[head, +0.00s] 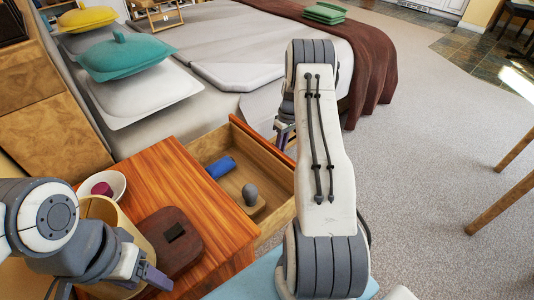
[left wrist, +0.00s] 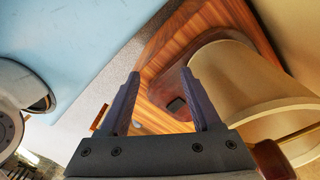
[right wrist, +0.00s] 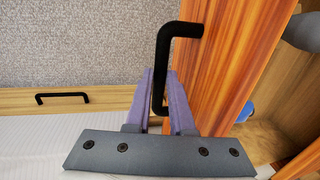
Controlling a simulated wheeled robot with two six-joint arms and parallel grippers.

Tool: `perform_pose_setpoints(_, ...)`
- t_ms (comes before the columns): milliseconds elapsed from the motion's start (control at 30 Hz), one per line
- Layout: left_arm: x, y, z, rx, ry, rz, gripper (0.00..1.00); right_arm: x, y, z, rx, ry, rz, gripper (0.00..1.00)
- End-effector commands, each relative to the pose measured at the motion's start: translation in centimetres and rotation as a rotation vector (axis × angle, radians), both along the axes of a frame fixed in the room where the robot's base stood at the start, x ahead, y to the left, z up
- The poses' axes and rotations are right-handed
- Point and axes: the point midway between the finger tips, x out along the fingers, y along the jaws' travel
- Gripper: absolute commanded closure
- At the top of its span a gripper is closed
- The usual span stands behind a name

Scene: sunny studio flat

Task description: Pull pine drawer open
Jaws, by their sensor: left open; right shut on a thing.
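The pine drawer (head: 262,160) stands pulled out from the striped wooden cabinet (head: 205,200), with its inside showing. In the right wrist view, its front (right wrist: 238,60) carries a black bar handle (right wrist: 178,32). My right gripper (right wrist: 162,88) is shut on this handle. In the head view my right arm hides most of that gripper and the handle. A blue roll (head: 220,167) and a grey-knobbed wooden piece (head: 250,195) lie inside the drawer. My left gripper (left wrist: 163,85) is open and empty above the cabinet top, near a tan cylindrical container (left wrist: 225,85).
On the cabinet top are a white bowl (head: 115,183) with a dark pink thing and a dark brown board (head: 172,240). A bed (head: 215,60) stands beyond. Another black handle (right wrist: 62,97) shows in the right wrist view.

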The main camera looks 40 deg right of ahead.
Motion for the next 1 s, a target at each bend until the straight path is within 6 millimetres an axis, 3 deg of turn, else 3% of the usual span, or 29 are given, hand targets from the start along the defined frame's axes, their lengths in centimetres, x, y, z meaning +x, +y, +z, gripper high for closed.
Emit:
perform_pose_setpoints(100,0.0,0.0,0.1,0.000,0.000,0.000,0.35,0.1,-2.0,0.1,-0.006,-0.009,-0.005,1.00)
perform_pose_setpoints(300,0.0,0.0,0.1,0.000,0.000,0.000,0.35,0.0,-3.6,0.1,-0.005,-0.009,-0.007,1.00)
perform_pose_setpoints(733,0.0,0.0,0.1,0.000,0.000,0.000,0.35,0.0,-3.9,0.1,-0.005,-0.009,-0.008,1.00)
perform_pose_setpoints(767,0.0,0.0,0.1,0.000,0.000,0.000,0.35,0.0,-3.9,0.1,-0.005,-0.009,-0.008,0.75)
perform_pose_setpoints(833,0.0,0.0,0.1,0.000,0.000,0.000,0.35,0.0,-3.9,0.1,-0.004,-0.008,-0.008,0.49)
perform_pose_setpoints(1000,0.0,0.0,0.1,0.000,0.000,0.000,0.35,0.0,-3.8,0.1,-0.002,-0.006,-0.005,0.49)
